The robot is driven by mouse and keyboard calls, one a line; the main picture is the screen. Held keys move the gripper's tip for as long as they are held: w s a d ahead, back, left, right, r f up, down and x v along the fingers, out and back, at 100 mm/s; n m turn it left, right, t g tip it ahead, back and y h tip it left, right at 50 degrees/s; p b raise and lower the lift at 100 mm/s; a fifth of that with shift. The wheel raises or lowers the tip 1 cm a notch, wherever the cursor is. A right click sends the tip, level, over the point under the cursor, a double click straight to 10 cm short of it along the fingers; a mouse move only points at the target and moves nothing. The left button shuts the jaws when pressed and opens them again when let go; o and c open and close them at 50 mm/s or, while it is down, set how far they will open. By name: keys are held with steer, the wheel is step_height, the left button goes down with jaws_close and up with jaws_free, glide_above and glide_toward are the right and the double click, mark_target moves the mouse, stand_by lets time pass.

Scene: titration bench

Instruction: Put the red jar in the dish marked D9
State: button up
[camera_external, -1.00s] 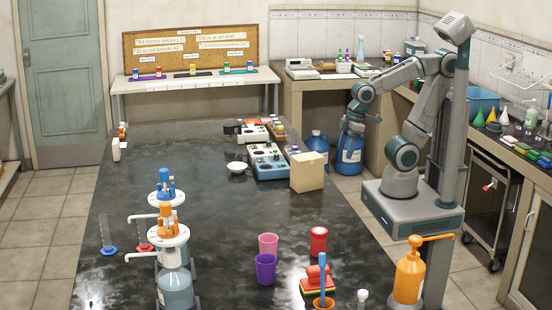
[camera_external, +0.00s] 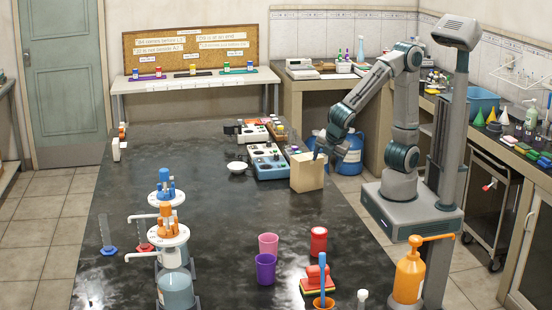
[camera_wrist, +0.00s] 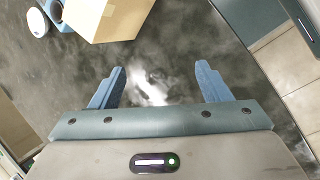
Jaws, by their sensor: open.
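A red jar (camera_external: 319,240) stands on the dark bench, right of the pink cup and behind the red and yellow stack. My gripper (camera_external: 318,154) hangs by the tan box, near the bench's right edge. In the wrist view its blue fingers (camera_wrist: 160,88) are apart, with only bare bench between them. The red jar is not in the wrist view.
The tan box (camera_external: 307,172) stands close to my gripper and shows at the top of the wrist view. A pink cup (camera_external: 268,245), a purple cup (camera_external: 265,268) and an orange pump bottle (camera_external: 409,275) stand in front. The middle of the bench (camera_external: 215,220) is clear.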

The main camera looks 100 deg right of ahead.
steer(key=w+a+f+n+t+h, duration=0.1)
steer(key=w+a+n+t+h, duration=0.15)
steer(key=a+n, duration=0.35)
steer(key=w+a+f+n+t+h+b, duration=0.1)
steer(key=w+a+n+t, duration=0.3)
steer(key=a, duration=0.5)
steer(key=w+a+f+n+t+h, duration=0.2)
steer(key=w+a+n+t, duration=0.1)
steer(key=a+n, duration=0.3)
steer(key=s+a+n+t+y, duration=0.25)
steer(key=a+n+t, duration=0.3)
steer(key=a, duration=0.75)
glide_toward(313, 239)
steer(key=shift+m, duration=0.45)
steer(key=w+d, duration=0.1)
steer(key=w+d+f, duration=0.1)
steer(key=d, duration=0.1)
steer(key=shift+w+f, duration=0.2)
steer(key=p+x, duration=0.1)
steer(key=x, duration=0.5)
steer(key=shift+w+d, duration=0.25)
steer(key=shift+w, duration=0.1)
steer(key=c, duration=1.2)
steer(key=shift+r, duration=0.1)
